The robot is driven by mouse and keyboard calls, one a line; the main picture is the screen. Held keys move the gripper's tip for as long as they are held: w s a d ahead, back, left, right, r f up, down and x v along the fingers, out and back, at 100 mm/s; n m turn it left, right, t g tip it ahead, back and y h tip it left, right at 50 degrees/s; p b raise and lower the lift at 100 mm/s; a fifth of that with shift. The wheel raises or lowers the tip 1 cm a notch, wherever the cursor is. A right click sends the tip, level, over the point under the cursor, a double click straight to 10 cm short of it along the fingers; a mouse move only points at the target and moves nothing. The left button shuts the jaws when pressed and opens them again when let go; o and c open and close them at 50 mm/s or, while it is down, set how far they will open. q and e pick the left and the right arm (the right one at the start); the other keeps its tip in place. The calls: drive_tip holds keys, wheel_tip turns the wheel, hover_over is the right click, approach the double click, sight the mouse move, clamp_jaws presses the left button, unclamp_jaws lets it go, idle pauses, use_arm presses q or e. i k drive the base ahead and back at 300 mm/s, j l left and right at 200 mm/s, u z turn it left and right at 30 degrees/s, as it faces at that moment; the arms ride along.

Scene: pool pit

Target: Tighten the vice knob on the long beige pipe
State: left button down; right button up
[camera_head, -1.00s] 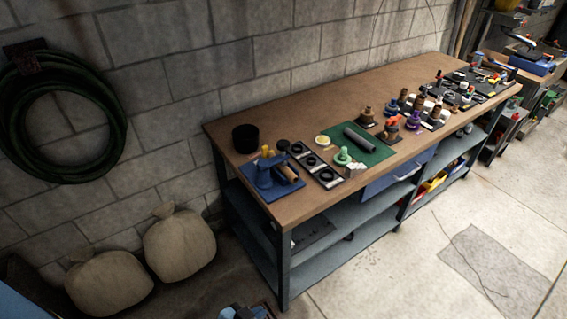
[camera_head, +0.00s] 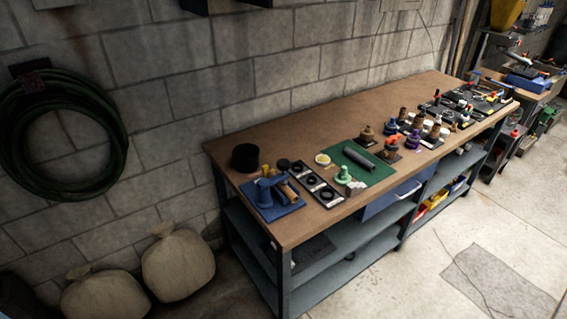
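A blue vice (camera_head: 265,193) stands on a blue mat (camera_head: 284,211) at the near left end of the workbench. A small yellow part (camera_head: 265,170) shows at the vice's top. A short tan-brown pipe-like piece (camera_head: 289,192) lies at the vice's right side; I cannot tell whether it is clamped, or whether it is the long beige pipe. The knob is too small to make out. Neither of my grippers is in view.
The brown workbench (camera_head: 300,129) runs along the block wall. A black cylinder (camera_head: 245,157), black rings on plates (camera_head: 317,184) and a green mat with a grey pipe (camera_head: 359,159) lie near the vice. Sacks (camera_head: 178,262) sit left of the bench. Open floor (camera_head: 420,285) lies in front.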

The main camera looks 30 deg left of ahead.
sight(282, 164)
drive_tip(key=i+l+u, duration=0.1)
drive_tip(key=u, duration=0.3)
drive_tip(key=l+u, duration=0.15)
drive_tip(key=u, duration=0.25)
drive_tip(key=i+l+u, duration=0.1)
drive_tip(key=u, duration=0.3)
drive_tip(key=i+l+u, duration=0.1)
drive_tip(key=l+u, duration=0.2)
drive_tip(key=l, duration=0.25)
drive_tip(key=l+u, duration=0.3)
drive_tip(key=l, duration=0.2)
drive_tip(key=l+u, duration=0.2)
drive_tip(key=l, duration=0.9)
